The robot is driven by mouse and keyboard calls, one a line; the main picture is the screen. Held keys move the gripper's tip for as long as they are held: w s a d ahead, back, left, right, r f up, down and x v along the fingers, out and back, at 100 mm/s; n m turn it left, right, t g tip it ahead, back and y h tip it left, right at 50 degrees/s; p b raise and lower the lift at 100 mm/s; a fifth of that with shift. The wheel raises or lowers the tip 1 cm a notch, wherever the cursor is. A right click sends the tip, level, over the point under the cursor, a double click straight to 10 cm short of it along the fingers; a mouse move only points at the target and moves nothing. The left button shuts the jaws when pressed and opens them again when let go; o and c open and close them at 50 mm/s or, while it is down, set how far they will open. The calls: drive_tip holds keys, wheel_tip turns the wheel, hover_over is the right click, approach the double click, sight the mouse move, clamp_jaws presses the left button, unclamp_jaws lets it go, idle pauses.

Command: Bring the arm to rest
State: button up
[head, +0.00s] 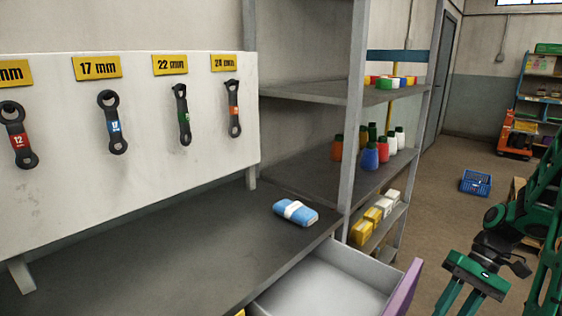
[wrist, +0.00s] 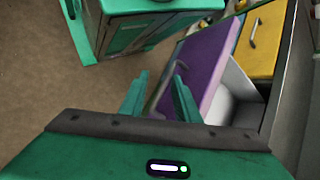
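My gripper (head: 460,301) is at the lower right of the head view, green, beyond the purple-fronted drawer and clear of the bench. The frame's bottom edge cuts off its fingertips. In the wrist view my gripper (wrist: 161,80) shows its two green fingers apart with nothing between them. Part of my green arm (head: 547,225) shows at the right edge of the head view.
A drawer with a purple front (head: 404,291) stands open below the grey bench (head: 150,255); its front (wrist: 200,62) is beyond the fingers. A blue-and-white packet (head: 295,212) lies on the bench. Shelves (head: 300,89) hold bottles. A blue crate (head: 476,183) sits on the floor.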

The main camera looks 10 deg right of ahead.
drive_tip(key=s+a+r+m+t+h, duration=0.1)
drive_tip(key=s+r+m+t+h, duration=0.1)
drive_tip(key=s+r+h, duration=0.4)
drive_tip(key=shift+s+r+t+h, duration=0.45)
drive_tip(key=shift+s+r, duration=0.95)
drive_tip(key=shift+r, duration=0.7)
drive_tip(key=shift+w+f, duration=0.25)
drive_tip(key=shift+w, duration=0.35)
